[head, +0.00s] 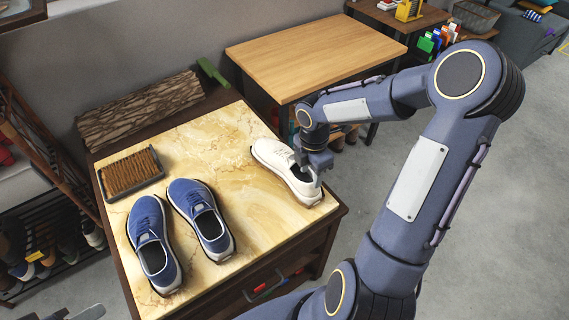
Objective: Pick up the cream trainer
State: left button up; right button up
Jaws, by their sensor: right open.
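The cream trainer (272,156) rests on the right part of the marble-patterned top (240,130), its toe to the upper left and its heel to the lower right. My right gripper (314,172) is open and low at the heel end of the trainer, pointing down. Its fingers overlap the shoe's opening and heel; I cannot tell whether they touch it. The gripper hides part of the collar. Grey parts at the bottom left edge seem to be my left gripper (76,314), mostly cut off by the frame.
Two blue trainers (150,245) (205,222) stand on the left of the top. A brown brush (131,174) lies behind them. A log-like bark piece (140,110) lies along the back. A wooden table (315,55) stands beyond. Marble between the blue and cream shoes is clear.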

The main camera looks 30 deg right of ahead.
aim_at(312, 183)
jog(key=f, duration=0.7)
jog(key=shift+s+d+f, duration=0.2)
jog(key=shift+s+f, duration=0.1)
jog(key=shift+s, duration=0.05)
jog(key=shift+r, duration=0.1)
grip_shut()
